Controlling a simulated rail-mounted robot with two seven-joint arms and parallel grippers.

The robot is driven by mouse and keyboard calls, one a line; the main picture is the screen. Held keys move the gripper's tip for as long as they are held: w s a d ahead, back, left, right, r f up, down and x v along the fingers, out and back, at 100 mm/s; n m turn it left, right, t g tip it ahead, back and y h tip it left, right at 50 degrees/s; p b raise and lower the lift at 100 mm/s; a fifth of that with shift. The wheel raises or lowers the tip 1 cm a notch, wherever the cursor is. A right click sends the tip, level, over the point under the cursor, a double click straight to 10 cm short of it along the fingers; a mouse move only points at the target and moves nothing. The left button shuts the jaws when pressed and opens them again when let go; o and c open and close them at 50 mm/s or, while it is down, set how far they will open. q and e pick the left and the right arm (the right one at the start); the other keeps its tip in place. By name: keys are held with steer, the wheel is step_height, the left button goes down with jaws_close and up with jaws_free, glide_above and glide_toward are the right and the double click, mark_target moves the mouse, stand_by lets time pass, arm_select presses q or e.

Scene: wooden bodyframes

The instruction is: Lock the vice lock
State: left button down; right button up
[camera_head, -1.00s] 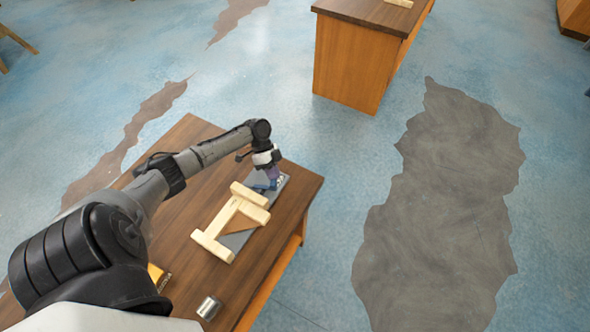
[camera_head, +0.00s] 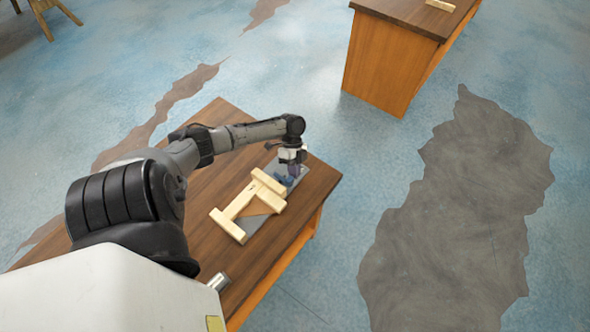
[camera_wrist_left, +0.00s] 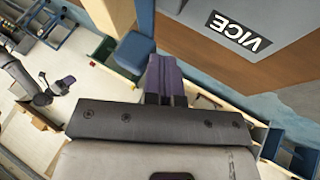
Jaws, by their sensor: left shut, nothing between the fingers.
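The grey vice plate (camera_head: 301,169) lies on the wooden table, with a pale wooden frame (camera_head: 240,203) on it. In the left wrist view a "VICE" label shows on the grey plate (camera_wrist_left: 285,15). A blue part (camera_wrist_left: 133,52), which looks like the vice lock, sits beside the purple fingers; in the head view a bit of blue (camera_head: 281,180) shows by the gripper. My left gripper (camera_head: 293,174) is over the plate's far end, its purple fingers (camera_wrist_left: 165,85) shut and empty. I cannot tell whether they touch the blue part. My right gripper is out of view.
The brown table (camera_head: 211,126) is bare around the plate. A metal can (camera_head: 219,281) stands near its front edge, partly hidden by my body. Another wooden table (camera_head: 395,62) stands at the back right. The blue floor between is open.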

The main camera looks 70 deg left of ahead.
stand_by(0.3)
arm_select(q)
steer(key=shift+w+a+f+b, duration=0.2)
steer(key=shift+w+b, duration=0.2)
steer(key=shift+b, duration=0.1)
steer(key=w+b, duration=0.1)
steer(key=w+a, duration=0.1)
steer(key=w+a+b, duration=0.1)
steer(key=shift+a+r+b, duration=0.1)
steer(key=shift+r+b, duration=0.15)
steer(key=shift+b, duration=0.1)
steer(key=v, duration=0.9)
steer(key=shift+r, duration=0.35)
